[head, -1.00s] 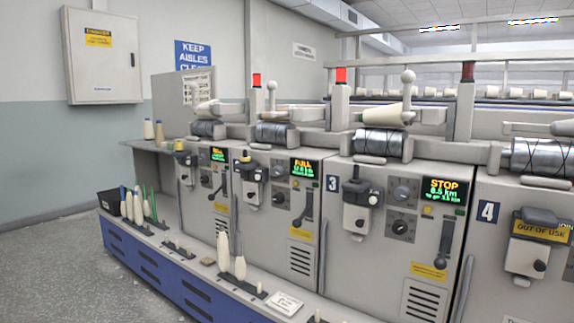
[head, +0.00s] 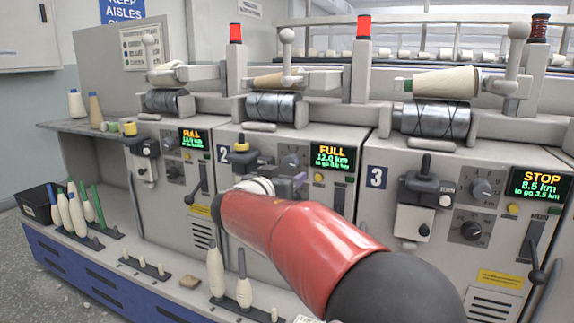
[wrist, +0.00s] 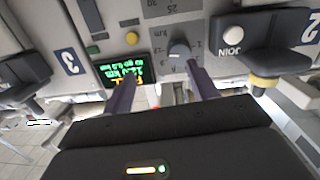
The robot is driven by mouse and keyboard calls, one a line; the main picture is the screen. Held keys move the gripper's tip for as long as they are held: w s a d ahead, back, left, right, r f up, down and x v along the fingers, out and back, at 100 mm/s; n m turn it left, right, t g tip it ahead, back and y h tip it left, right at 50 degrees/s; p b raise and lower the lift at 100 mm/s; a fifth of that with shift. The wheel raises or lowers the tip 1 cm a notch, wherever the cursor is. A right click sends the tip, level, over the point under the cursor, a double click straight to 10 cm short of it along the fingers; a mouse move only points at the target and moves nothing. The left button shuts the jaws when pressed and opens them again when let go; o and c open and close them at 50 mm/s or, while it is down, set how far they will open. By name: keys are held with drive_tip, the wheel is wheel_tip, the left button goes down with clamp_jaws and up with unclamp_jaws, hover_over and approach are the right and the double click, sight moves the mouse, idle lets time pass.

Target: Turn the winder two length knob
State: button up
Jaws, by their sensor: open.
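Winder two is the machine marked 2 (head: 223,155), with a green and yellow display (head: 333,158) reading FULL and 12.0 km. Its upper round knob (head: 290,160) sits left of the display; my arm hides the panel below it. My gripper (head: 292,187) is in front of this panel, partly hidden by my red arm. In the upside-down wrist view, my gripper (wrist: 163,88) is open and empty, its two dark fingers apart. A grey knob (wrist: 180,50) shows just beyond the right fingertip; contact cannot be told.
Winder two's yellow-capped yarn unit (head: 241,158) is left of my gripper, and its dark lever (head: 339,190) is to the right. Winder three (head: 376,177) stands farther right. Cones on pegs (head: 216,270) stand on the ledge below.

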sight(289, 164)
drive_tip(key=shift+t, duration=0.5)
drive_tip(key=w+p, duration=0.2)
drive_tip(key=w, duration=0.6)
drive_tip(key=shift+r+p, duration=0.2)
drive_tip(key=shift+p, duration=0.2)
drive_tip(key=c, duration=1)
drive_tip(key=shift+f+b, duration=0.1)
drive_tip(key=shift+b, duration=0.3)
